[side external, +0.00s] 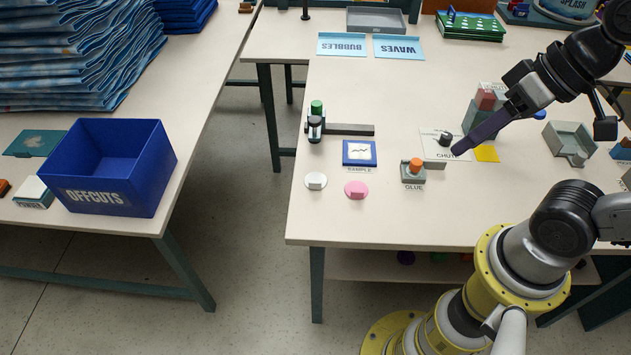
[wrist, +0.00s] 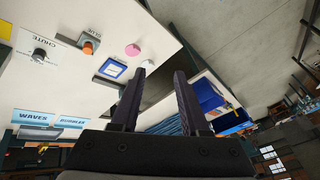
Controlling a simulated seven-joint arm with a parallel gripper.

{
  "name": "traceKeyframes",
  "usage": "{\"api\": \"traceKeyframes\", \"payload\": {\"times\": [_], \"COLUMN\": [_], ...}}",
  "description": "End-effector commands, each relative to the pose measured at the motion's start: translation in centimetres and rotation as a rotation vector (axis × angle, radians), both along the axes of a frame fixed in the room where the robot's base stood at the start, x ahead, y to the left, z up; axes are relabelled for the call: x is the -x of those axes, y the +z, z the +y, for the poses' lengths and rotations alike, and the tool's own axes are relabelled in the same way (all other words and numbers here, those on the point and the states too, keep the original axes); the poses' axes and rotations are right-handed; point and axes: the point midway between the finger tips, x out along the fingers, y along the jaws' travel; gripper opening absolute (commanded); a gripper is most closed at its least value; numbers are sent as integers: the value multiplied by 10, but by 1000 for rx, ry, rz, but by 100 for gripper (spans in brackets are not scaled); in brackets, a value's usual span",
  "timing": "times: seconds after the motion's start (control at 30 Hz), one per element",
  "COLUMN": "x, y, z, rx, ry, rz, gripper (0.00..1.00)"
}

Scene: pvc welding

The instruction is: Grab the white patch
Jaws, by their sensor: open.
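The white patch (side external: 316,181) is a small round disc with a raised tab, lying on the table near its front left corner. It also shows in the wrist view (wrist: 149,63), just beyond the left fingertip and partly hidden by it. My gripper (side external: 460,151) has dark purple fingers and is well to the right of the patch, above the table by the chute. In the wrist view the two fingers (wrist: 160,72) stand apart with nothing between them.
A pink patch (side external: 356,189) lies right of the white one. Behind are a blue-framed sample (side external: 359,153) and a grey stand with a dark roller (side external: 350,129). A glue holder with an orange cap (side external: 414,172) stands between the patches and my gripper. A blue offcuts bin (side external: 110,168) sits on another table.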

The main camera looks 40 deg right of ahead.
Motion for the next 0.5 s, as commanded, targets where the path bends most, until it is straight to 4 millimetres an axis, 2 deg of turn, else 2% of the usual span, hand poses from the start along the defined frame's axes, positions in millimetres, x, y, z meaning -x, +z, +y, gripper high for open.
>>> {"api": "traceKeyframes", "payload": {"times": [0.1,0.17,0.3,0.4,0.5], "x": [-17,-29,-72,-113,-157], "y": [-8,-11,-21,-35,-62], "z": [36,52,76,78,64], "rx": [-237,-363,-666,-888,-1105], "ry": [-73,-128,-306,-477,-684], "rz": [166,253,444,562,657], "gripper": [45,45,45,45,45]}}
